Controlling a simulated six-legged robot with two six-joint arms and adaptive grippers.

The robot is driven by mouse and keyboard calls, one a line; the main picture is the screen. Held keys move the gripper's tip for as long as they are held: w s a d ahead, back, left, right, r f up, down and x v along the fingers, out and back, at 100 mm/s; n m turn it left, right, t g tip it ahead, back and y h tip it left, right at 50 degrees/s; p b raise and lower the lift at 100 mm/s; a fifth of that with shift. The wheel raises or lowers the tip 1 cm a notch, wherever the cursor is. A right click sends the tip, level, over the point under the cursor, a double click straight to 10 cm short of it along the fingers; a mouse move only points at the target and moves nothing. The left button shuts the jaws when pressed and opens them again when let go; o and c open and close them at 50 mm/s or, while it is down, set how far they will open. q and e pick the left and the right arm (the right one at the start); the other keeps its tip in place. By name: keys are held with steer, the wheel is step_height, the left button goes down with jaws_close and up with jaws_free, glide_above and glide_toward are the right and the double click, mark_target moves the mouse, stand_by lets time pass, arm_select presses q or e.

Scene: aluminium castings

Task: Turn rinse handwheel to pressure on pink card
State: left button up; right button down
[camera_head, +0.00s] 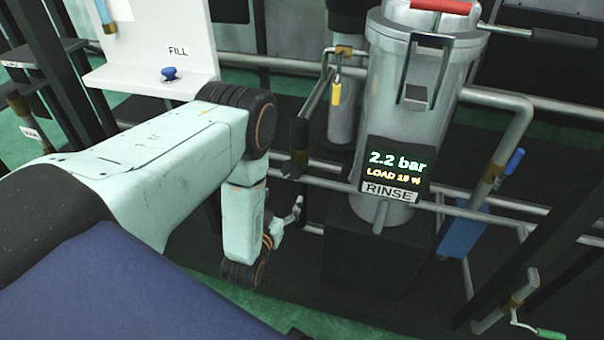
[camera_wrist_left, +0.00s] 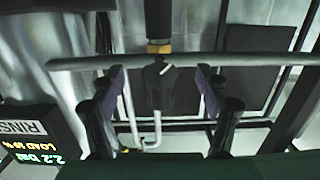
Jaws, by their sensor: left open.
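The rinse display (camera_head: 393,170) on the metal vessel (camera_head: 398,100) reads 2.2 bar and LOAD 15 %, above a RINSE label (camera_head: 389,191). It also shows upside down in the left wrist view (camera_wrist_left: 35,143). My left gripper (camera_head: 289,215) is low, left of the vessel, partly hidden by its own wrist. In the left wrist view its fingers (camera_wrist_left: 160,88) are open on either side of a dark valve-like part (camera_wrist_left: 162,85) with a brass collar. I cannot tell whether this part is the rinse handwheel or whether the fingers touch it. I see no pink card. My right gripper is out of view.
A horizontal pipe (camera_wrist_left: 270,59) crosses behind the gripper in the left wrist view. A white FILL panel (camera_head: 150,50) with a blue knob (camera_head: 170,74) stands upper left. Pipes, a blue lever (camera_head: 514,161) and a green-handled crank (camera_head: 549,333) lie to the right.

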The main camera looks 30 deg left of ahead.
mark_target(290, 173)
arm_select(q)
steer(key=r, duration=0.1)
steer(key=w+r+t, duration=0.1)
steer(key=r, duration=0.1)
steer(key=shift+w+a+t, duration=0.2)
steer(key=shift+w+t, duration=0.1)
steer(key=shift+w, duration=0.1)
steer(key=b+x, duration=0.2)
steer(key=x, duration=0.3)
steer(key=shift+w+a+f, duration=0.1)
steer(key=shift+w+a, duration=0.05)
steer(key=shift+w, duration=0.65)
steer(key=shift+w+a, duration=0.1)
steer(key=c, duration=1.2)
steer(key=shift+o, duration=0.2)
